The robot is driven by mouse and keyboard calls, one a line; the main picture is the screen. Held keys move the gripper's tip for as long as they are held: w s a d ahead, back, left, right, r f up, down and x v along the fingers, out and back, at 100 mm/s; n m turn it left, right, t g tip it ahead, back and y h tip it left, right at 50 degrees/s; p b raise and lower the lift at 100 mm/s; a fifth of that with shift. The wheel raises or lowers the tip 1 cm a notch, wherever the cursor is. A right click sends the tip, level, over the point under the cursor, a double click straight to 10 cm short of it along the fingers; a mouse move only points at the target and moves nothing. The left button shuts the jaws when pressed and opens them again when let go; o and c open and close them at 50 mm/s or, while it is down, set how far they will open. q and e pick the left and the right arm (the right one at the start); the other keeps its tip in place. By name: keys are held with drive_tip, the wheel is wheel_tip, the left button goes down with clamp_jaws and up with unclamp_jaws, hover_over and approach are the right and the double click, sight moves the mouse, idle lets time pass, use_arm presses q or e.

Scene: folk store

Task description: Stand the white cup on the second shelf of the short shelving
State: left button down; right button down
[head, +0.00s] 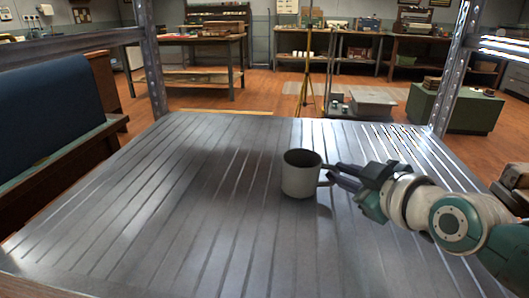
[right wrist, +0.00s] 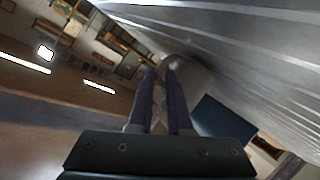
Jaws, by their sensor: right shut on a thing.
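The white cup (head: 301,175) is upright with its dark open mouth facing up, over the ribbed metal shelf (head: 190,190) of the shelving. It looks to be at or very near the shelf surface; I cannot tell if its base touches. My right gripper (head: 332,176) comes in from the right and is shut on the cup's handle side. In the right wrist view the two fingers (right wrist: 166,95) are close together and reach to the cup (right wrist: 195,76), which is partly hidden behind them. My left gripper is not in view.
Metal uprights stand at the shelf's back left (head: 153,75) and back right (head: 450,75). The shelf around the cup is clear. A blue-backed bench (head: 50,110) is on the left. Tables, a yellow tripod (head: 306,70) and a green box (head: 455,107) stand farther off.

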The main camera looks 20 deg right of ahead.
drive_tip(key=shift+f, duration=0.25)
drive_tip(key=c, duration=0.8)
unclamp_jaws()
drive_tip(key=shift+r, duration=0.1)
drive_tip(key=shift+c, duration=0.2)
